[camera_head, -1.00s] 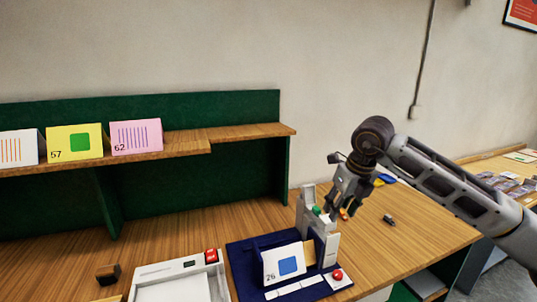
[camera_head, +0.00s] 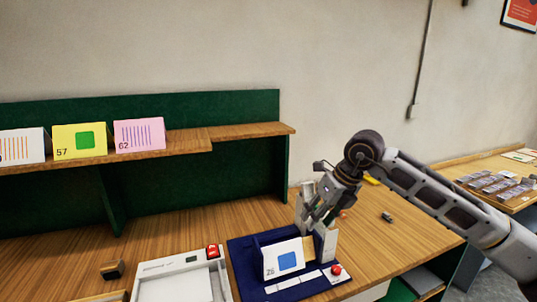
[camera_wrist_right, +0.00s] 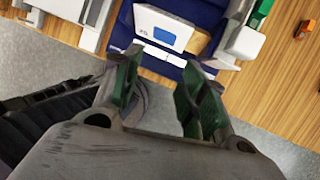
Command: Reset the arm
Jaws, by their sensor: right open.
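My right gripper (camera_head: 318,207) is in front of the grey block-like device (camera_head: 328,240) at the back right of the blue mat, and hides part of it. In the right wrist view the right gripper (camera_wrist_right: 160,85) has its two green-padded fingers apart, with nothing between them. Beyond the fingers lies a white card (camera_wrist_right: 163,30) with a blue square. The card marked 26 (camera_head: 270,262) leans on the blue mat (camera_head: 240,268) in the head view. My left gripper is not in view.
A white tray device (camera_head: 175,284) with a red button stands left of the mat. A shelf (camera_head: 240,132) holds cards, among them the yellow 57 (camera_head: 65,143) and pink 62 (camera_head: 127,134). A dark clip (camera_head: 387,217) lies on the clear table right of my gripper.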

